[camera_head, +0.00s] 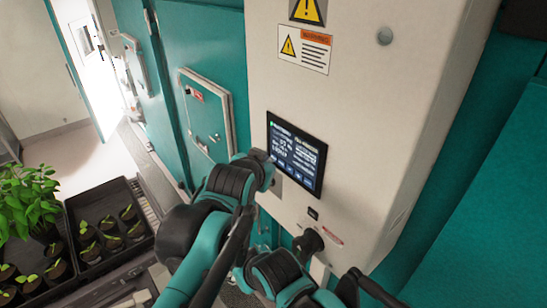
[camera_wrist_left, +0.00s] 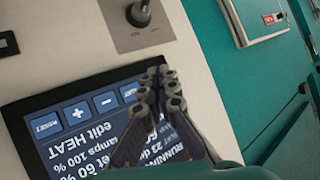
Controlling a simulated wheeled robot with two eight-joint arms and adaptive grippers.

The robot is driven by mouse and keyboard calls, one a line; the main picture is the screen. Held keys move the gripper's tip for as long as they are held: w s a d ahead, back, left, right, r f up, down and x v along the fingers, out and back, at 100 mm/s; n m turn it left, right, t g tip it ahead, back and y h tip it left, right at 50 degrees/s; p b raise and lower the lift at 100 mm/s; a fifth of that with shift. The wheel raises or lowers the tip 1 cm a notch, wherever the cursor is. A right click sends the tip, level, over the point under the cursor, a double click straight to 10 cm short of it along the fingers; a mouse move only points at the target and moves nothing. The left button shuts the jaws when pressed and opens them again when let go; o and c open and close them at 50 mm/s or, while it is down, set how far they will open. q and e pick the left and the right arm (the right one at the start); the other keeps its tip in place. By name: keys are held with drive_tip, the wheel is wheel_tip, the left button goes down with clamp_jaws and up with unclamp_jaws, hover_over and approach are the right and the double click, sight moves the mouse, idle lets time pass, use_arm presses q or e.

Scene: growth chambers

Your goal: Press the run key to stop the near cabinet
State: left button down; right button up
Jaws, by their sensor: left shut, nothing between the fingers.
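The near cabinet (camera_head: 370,110) is a cream housing with a dark touch screen (camera_head: 296,152). In the left wrist view the screen (camera_wrist_left: 60,135) appears upside down, with a row of blue keys: reset, plus, minus and a rightmost key (camera_wrist_left: 129,91) partly hidden by my fingers. The text includes "RUNNIN", "HEAT" and "amps 100 %". My left gripper (camera_wrist_left: 158,88) is shut and empty, its fingertips at the screen's edge beside that rightmost key. I cannot tell whether they touch. In the head view my left wrist covers the screen's lower left corner.
A teal door with a framed hatch (camera_head: 207,115) stands left of the panel. Black trays of seedlings (camera_head: 75,215) stand at the lower left. Warning labels (camera_head: 305,48) are above the screen.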

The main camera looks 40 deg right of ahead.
use_arm(q)
drive_tip(key=shift+d, duration=0.25)
idle(0.3)
drive_tip(key=shift+a, duration=0.75)
drive_tip(key=a, duration=0.5)
drive_tip(key=shift+s, duration=0.25)
idle(0.5)
